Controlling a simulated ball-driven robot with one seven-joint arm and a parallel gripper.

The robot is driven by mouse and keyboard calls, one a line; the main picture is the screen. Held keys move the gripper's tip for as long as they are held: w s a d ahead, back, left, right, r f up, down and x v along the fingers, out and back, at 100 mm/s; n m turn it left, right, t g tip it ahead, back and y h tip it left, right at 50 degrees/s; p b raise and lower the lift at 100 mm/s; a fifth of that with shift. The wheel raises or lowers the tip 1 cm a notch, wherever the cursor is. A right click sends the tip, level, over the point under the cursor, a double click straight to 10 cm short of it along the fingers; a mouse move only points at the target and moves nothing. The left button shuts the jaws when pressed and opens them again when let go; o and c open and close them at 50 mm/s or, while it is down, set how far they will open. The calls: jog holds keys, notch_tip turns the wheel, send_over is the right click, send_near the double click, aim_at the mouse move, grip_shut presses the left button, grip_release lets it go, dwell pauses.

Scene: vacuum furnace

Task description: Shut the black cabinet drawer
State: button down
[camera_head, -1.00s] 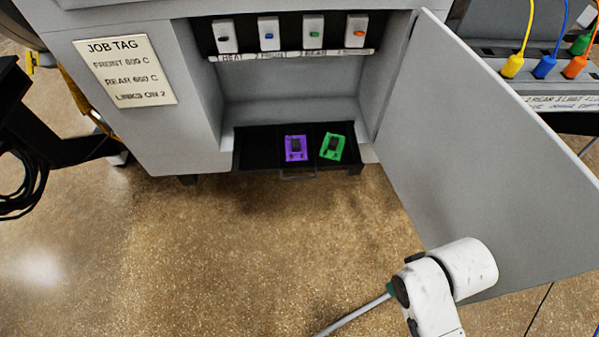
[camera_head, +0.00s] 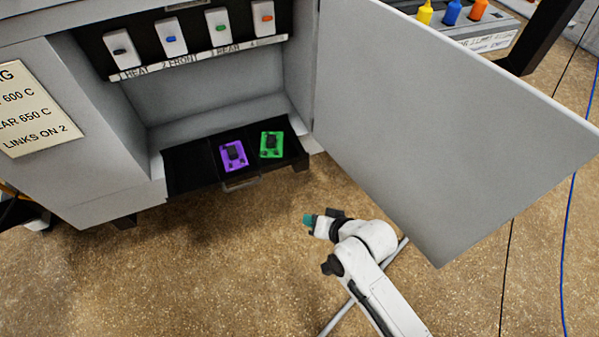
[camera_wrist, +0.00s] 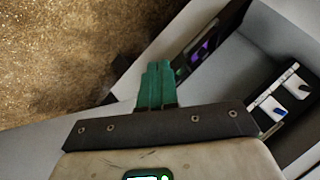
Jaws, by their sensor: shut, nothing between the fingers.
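The black cabinet drawer (camera_head: 190,169) sticks out at the bottom of the open grey cabinet. It holds a purple block (camera_head: 234,156) and a green block (camera_head: 271,144), each with a dark part on top. A small handle shows on its front. My gripper (camera_head: 308,220) is in front of the drawer, to its lower right and apart from it in the head view. In the wrist view the green fingers (camera_wrist: 157,82) are together and empty, pointing toward the cabinet. The purple block (camera_wrist: 203,50) shows beyond them, and the fingers hide part of the drawer.
The cabinet's grey door (camera_head: 440,120) stands wide open to the right of my arm. Several labelled switches (camera_head: 218,27) line the cabinet's upper part. A job tag (camera_head: 32,110) is on the left panel. The floor (camera_head: 200,270) in front of the drawer is clear.

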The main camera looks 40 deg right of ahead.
jog(key=w+d+f+m+t+h+b, duration=0.2)
jog(key=w+d+f+m+t+b, duration=0.15)
jog(key=w+f+m+t, duration=0.2)
jog(key=m+t+h+b, duration=0.2)
jog(key=m+h+b, duration=0.2)
jog(key=m, duration=0.4)
send_near(297, 157)
jog(key=shift+n, duration=0.25)
jog(key=b+x, duration=0.3)
jog(key=x, duration=0.4)
jog(key=shift+a+f, duration=0.1)
